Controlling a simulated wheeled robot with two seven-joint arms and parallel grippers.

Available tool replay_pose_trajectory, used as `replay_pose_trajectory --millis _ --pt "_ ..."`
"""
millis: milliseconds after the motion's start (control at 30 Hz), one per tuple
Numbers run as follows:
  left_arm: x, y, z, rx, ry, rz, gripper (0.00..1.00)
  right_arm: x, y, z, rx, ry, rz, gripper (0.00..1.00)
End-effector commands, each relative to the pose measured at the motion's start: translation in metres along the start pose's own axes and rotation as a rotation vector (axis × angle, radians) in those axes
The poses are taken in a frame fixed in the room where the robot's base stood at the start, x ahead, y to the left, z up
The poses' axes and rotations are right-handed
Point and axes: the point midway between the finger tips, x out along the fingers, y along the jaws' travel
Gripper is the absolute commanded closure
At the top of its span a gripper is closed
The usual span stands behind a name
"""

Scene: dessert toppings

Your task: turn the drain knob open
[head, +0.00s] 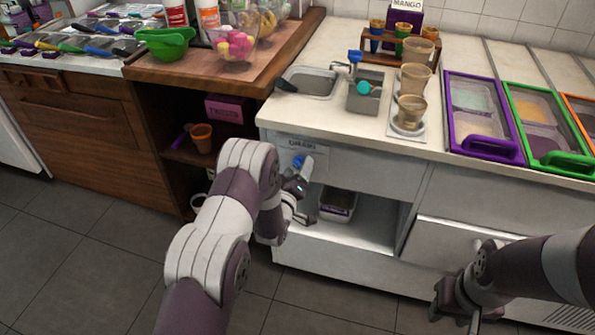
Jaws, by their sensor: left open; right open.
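A small blue knob (298,161), which looks like the drain knob, sits on the white counter's front panel beneath a printed label (301,144). My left gripper (304,187) is open, just below and to the right of the knob, with one pale finger reaching up close beside it. I cannot tell whether that finger touches the knob. My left forearm hides part of the cabinet front to the left. My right gripper (458,312) is open and empty, low at the right in front of the drawer.
The sink (312,80) is above the knob. An open bay below holds a container (337,204). A drawer front (440,243) is at the right. Cups (411,110) and purple-framed (482,149) and green-framed (556,160) topping bins line the counter. Floor in front is clear.

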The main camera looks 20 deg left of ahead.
Motion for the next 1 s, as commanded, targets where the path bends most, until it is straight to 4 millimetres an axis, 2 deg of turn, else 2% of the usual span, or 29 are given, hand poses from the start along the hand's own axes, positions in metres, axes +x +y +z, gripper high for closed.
replay_pose_trajectory --millis 267,300,367,400,467,767,1000 --pt "0.0039 -0.0001 0.0003 0.0 -0.001 -0.001 0.27 0.0003 0.0 0.0 0.0 0.0 0.0 0.57" --pt "0.0039 -0.0001 0.0003 0.001 -0.001 -0.001 0.34 0.0003 0.0 0.0 0.0 0.0 0.0 0.57" --pt "0.0038 -0.0001 0.0003 0.001 -0.001 -0.001 0.53 0.0003 0.0 0.0 0.0 0.0 0.0 0.57" --pt "0.0037 -0.0001 0.0003 0.001 -0.002 -0.001 0.67 0.0003 0.0 0.0 0.0 0.0 0.0 0.57" --pt "0.0037 -0.0001 0.0003 0.001 -0.002 -0.001 0.83 0.0003 0.0 0.0 0.0 0.0 0.0 0.57" --pt "0.0036 -0.0004 0.0005 0.027 -0.001 -0.001 0.83 0.0016 0.0 0.0002 0.0 0.0 0.0 0.57" --pt "0.0036 -0.001 0.0011 0.153 -0.001 -0.001 0.83 0.0063 0.0 0.0007 0.0 0.0 0.0 0.57"
